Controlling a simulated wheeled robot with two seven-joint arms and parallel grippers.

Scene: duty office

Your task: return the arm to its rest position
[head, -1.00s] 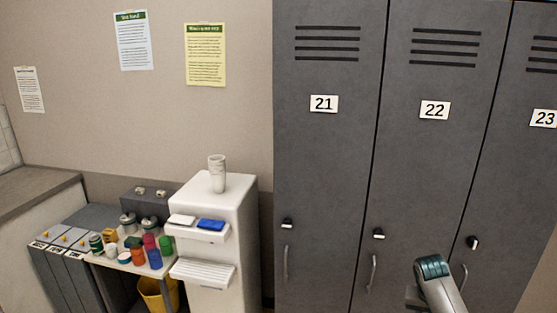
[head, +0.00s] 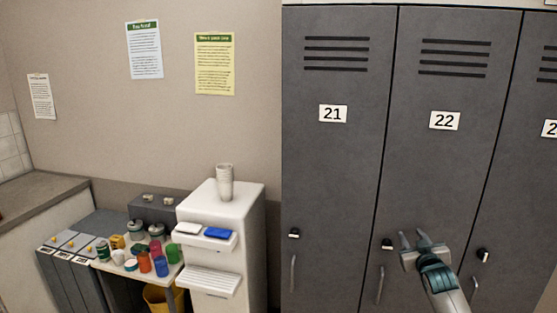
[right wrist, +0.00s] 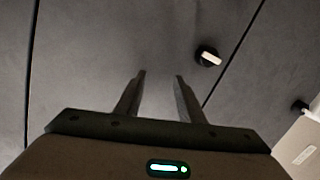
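My right gripper (head: 414,238) reaches in from the lower right in the head view, in front of locker 22 (head: 437,170). Its two fingers point up and stand apart with nothing between them. In the right wrist view the gripper (right wrist: 160,78) also shows spread, empty fingers, with a grey locker door (right wrist: 110,40) behind them. A locker knob (right wrist: 208,56) lies just right of the fingertips in that view, apart from them. My left gripper is not in view.
Locker 21 (head: 335,175) is shut, left of locker 22. A white dispenser (head: 250,220) with a stack of cups (head: 225,182) stands left of the lockers. A small table (head: 115,270) holds several jars and coloured cups. A yellow bin (head: 158,298) is under it.

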